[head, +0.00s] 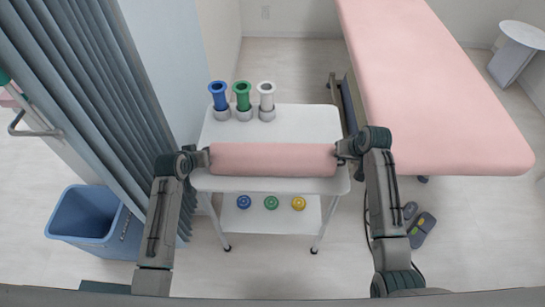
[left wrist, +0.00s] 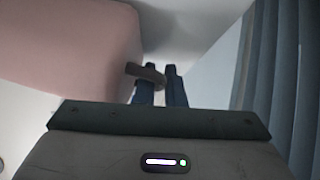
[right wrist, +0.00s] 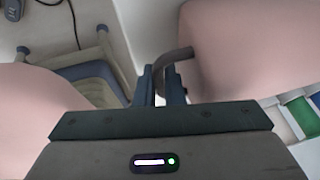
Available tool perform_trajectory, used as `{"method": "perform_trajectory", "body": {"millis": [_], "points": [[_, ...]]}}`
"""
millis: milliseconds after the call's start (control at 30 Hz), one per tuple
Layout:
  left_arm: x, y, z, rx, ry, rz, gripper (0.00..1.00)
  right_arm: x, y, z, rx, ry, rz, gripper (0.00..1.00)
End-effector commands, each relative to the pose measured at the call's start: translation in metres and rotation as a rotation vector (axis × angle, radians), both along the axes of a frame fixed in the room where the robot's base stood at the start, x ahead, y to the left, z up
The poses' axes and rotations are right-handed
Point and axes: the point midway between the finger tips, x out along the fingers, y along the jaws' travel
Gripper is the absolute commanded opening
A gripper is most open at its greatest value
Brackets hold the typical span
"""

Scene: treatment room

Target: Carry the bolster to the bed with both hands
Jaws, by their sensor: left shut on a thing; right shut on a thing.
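The pink bolster (head: 272,158) lies level across the front part of the white trolley top (head: 300,120); I cannot tell whether it touches the top. My left gripper (head: 205,158) is shut on the brown handle (left wrist: 145,73) at the bolster's left end. My right gripper (head: 341,151) is shut on the handle (right wrist: 173,60) at its right end. The bolster also shows in the left wrist view (left wrist: 75,45) and the right wrist view (right wrist: 255,45). The pink bed (head: 430,80) stands to the right of the trolley, its top bare.
Blue, green and white spools (head: 243,97) stand in holders behind the bolster. Several small coloured round things (head: 271,202) sit on the lower shelf. A curtain (head: 95,90) and blue bin (head: 90,225) are at left. A pedal (head: 421,229) lies on the floor at right.

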Motion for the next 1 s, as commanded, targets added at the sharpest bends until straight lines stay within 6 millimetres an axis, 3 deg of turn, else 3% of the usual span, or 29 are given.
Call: {"method": "perform_trajectory", "body": {"millis": [267, 733, 1000], "points": [[0.0, 0.0, 0.007, 0.001, -0.001, -0.001, 0.0, 0.0, 0.0, 0.008, -0.001, -0.001, -0.001, 0.0], [0.0, 0.0, 0.048, 0.002, -0.001, -0.002, 0.0, 0.0, -0.001, 0.048, -0.001, -0.002, -0.001, 0.0], [0.0, 0.0, 0.051, 0.002, -0.001, -0.002, 0.0, 0.0, -0.001, 0.051, -0.001, -0.002, -0.001, 0.0]]}}
